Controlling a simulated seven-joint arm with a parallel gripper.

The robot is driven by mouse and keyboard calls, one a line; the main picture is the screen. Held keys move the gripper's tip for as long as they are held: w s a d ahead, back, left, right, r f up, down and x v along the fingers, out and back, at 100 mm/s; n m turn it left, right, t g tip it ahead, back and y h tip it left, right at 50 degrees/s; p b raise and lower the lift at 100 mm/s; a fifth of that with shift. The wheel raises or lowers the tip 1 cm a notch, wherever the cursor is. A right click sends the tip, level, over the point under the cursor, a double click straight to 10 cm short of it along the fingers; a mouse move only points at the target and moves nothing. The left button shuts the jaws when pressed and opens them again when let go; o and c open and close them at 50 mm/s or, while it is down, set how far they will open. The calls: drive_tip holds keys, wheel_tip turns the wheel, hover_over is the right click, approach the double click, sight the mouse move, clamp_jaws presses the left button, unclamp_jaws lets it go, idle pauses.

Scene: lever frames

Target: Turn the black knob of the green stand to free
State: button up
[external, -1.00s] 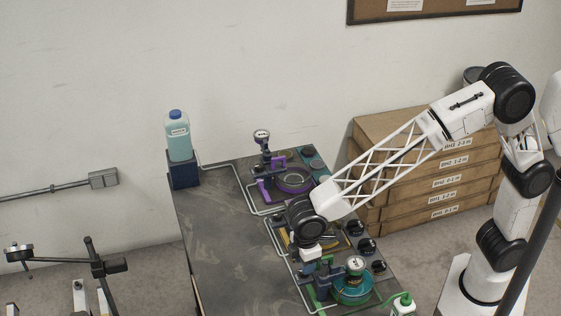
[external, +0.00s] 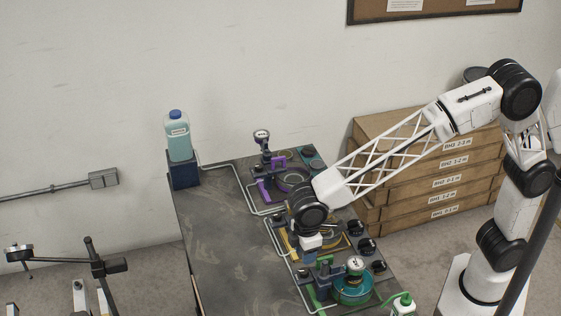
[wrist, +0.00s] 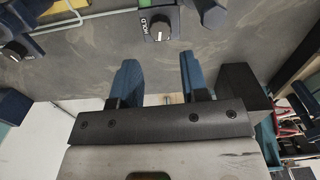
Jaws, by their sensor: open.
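The green stand (external: 352,291) is at the front of the table in the external view, with a round teal body, a gauge on top and green parts. Dark knobs (external: 378,266) line the table's right side. In the wrist view a black knob (wrist: 158,30) with a pale pointer sits on a dark square base with a label reading HOLD. I cannot tell for sure which stand it belongs to. My gripper (wrist: 159,62) is open and empty, its blue fingers apart, with the knob beyond the fingertips. In the external view my gripper (external: 310,256) is above the table, behind and left of the green stand.
A yellow stand (external: 298,246) is beneath my wrist, and a purple stand (external: 292,180) is farther back. A blue-capped jug (external: 178,135) stands at the back left. The left of the table (external: 225,245) is clear.

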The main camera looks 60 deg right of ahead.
sight(304, 270)
drive_tip(key=m, duration=1)
drive_tip(key=shift+m, duration=2)
drive_tip(key=shift+f, duration=0.1)
drive_tip(key=shift+f, duration=3.85)
drive_tip(key=c, duration=0.6)
drive_tip(key=shift+c, duration=0.2)
